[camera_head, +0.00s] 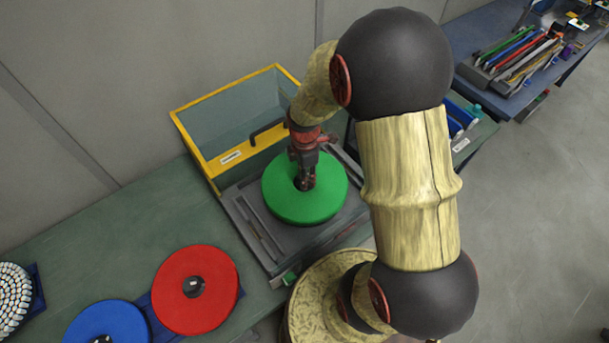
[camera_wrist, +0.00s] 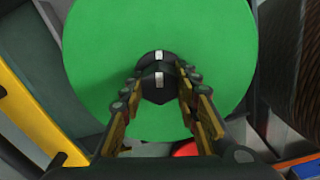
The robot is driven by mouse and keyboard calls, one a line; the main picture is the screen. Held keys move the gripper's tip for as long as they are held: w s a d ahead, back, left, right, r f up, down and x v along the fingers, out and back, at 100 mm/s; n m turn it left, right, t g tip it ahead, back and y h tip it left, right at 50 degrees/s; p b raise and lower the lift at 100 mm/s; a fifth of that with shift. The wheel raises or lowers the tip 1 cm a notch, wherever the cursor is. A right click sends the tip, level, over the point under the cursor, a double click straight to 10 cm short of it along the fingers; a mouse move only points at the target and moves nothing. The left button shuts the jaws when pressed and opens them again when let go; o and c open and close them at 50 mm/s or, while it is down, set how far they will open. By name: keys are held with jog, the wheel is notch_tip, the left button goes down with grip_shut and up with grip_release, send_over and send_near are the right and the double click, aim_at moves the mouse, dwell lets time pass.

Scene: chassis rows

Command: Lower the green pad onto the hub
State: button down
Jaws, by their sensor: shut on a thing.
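The green pad (camera_head: 328,203) is a thick round disc over the dark grey bed of a machine with a raised yellow-framed lid (camera_head: 205,165). My gripper (camera_head: 305,184) points down at its middle and is shut on the pad's dark centre piece. In the wrist view, the green pad (camera_wrist: 100,50) fills most of the picture, and my fingers (camera_wrist: 159,82) close on the black centre with a pale mark. The hub is not seen apart from this centre; the pad covers what lies beneath. I cannot tell whether the pad hangs clear or touches below.
A red disc (camera_head: 172,298) and a blue disc (camera_head: 90,322) lie on the green bench (camera_head: 130,235) to the left. A tray of small pale pieces (camera_head: 12,295) is at the far left. Another bench (camera_head: 500,100) with coloured bars (camera_head: 520,55) stands at the upper right.

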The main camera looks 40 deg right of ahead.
jog(key=shift+f+b, duration=0.95)
jog(key=shift+f, duration=0.6)
dwell(0.5)
